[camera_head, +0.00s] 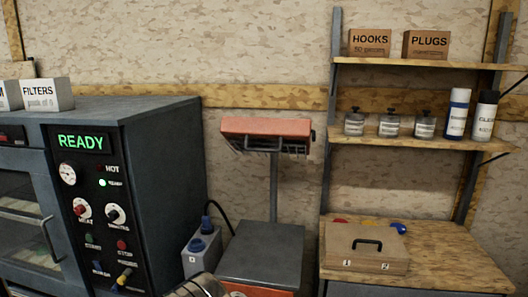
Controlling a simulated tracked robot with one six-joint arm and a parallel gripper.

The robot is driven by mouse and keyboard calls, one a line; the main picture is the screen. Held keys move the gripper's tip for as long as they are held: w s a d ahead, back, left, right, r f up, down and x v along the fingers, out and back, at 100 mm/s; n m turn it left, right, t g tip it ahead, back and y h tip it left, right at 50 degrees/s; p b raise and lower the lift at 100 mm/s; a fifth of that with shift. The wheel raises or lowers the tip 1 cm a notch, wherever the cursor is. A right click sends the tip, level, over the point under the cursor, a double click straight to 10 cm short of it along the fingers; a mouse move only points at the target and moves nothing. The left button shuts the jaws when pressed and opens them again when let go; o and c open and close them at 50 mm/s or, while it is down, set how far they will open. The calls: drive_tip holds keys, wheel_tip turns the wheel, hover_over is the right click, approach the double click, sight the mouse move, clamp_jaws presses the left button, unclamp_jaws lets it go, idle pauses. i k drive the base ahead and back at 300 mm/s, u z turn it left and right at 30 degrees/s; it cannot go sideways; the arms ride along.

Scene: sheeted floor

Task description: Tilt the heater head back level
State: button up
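The heater head (266,128) is an orange-red slab on top of a grey post (273,185), in the middle of the view against the wall. A dark wire grille or bar (262,150) shows under its front edge. The head looks slightly tipped, with its left end a little higher in the picture than its right; the exact tilt is hard to judge from here. Nothing touches the head. My gripper's fingers are not visible. A rounded metallic shape is cut off at the bottom edge, and I cannot tell what it is.
A dark oven (165,160) with a lit READY display stands left. A grey box with a blue knob (204,246) stands beside a grey cabinet (262,255) under the post. Right are a wooden case (366,248) on a bench and shelves with jars and bottles (457,113).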

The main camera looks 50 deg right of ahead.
sight(278, 135)
drive_tip(key=u, duration=0.05)
drive_tip(key=i, duration=1)
drive_tip(key=z, duration=0.05)
